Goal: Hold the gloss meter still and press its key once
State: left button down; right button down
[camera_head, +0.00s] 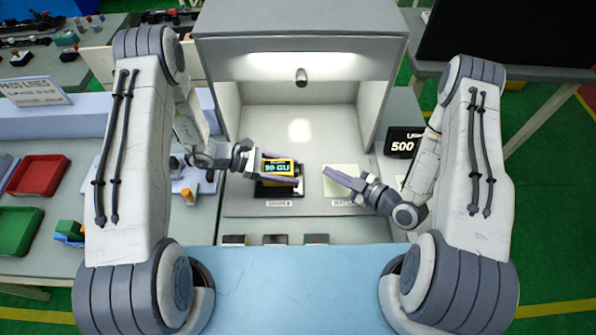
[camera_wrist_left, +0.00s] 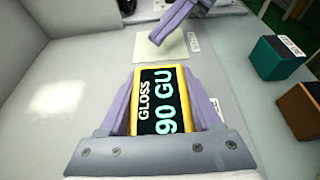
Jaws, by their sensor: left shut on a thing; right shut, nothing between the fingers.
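The gloss meter (camera_head: 279,167) has a yellow-edged dark screen reading GLOSS 90 GU. It is over a black patch (camera_head: 272,192) inside the light booth. My left gripper (camera_head: 287,172) is shut on the gloss meter, its purple fingers along two opposite sides. The meter (camera_wrist_left: 161,104) also shows between those fingers in the left wrist view. My right gripper (camera_head: 328,174) is shut and empty, above a cream square panel (camera_head: 345,186) to the right of the meter. I cannot make out the key in either view.
The grey booth (camera_head: 302,22) has walls on both sides and a roof. Several small coloured blocks, one of them teal (camera_wrist_left: 278,58), stand along its front edge. A display (camera_head: 403,142) reading 500 stands at the right. Red (camera_head: 38,174) and green trays lie at the left.

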dwell(0.3)
pick_arm(q)
grip_release()
jog(key=shift+a, duration=0.1)
